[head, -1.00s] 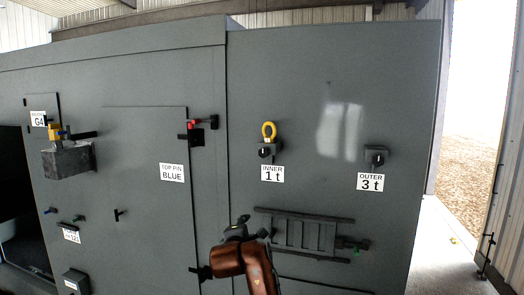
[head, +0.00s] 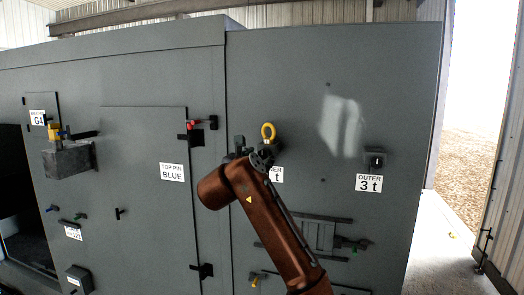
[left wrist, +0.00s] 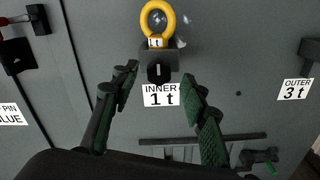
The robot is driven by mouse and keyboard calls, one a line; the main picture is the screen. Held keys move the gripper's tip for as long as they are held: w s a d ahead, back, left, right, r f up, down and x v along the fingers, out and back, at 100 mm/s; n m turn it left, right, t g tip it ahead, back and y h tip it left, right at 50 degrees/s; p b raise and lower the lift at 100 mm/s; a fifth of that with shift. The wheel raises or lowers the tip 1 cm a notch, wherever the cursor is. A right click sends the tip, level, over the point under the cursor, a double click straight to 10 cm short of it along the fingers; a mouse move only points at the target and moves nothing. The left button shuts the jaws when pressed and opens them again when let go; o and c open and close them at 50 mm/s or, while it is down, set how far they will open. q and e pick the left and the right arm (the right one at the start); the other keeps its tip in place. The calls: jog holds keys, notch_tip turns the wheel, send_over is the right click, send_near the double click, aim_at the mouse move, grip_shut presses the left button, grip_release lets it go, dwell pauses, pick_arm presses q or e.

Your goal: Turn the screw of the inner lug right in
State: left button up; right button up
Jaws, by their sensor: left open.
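The inner lug has a yellow ring (head: 268,131) standing up from a dark block on the grey enclosure wall. It also shows in the left wrist view (left wrist: 144,21). Below the ring is the black screw knob (left wrist: 159,73) with a pale upright mark, just above the "INNER 1 t" label (left wrist: 165,96). My left gripper (head: 252,153) is at the lug and hides the knob in the head view. In the left wrist view its open fingers (left wrist: 160,82) stand either side of the knob and label, with nothing between them touching. My right gripper is not in view.
The outer lug block (head: 375,159), with its "OUTER 3 t" label (head: 369,183), is to the right. A red-handled latch (head: 196,130) is on the left. The wall between the lugs is clear.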

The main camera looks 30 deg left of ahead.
aim_at(263, 154)
pick_arm(q)
jog(key=shift+p+x, duration=0.55)
jog(key=shift+x, duration=1.05)
jog(key=shift+c, duration=0.2)
grip_shut()
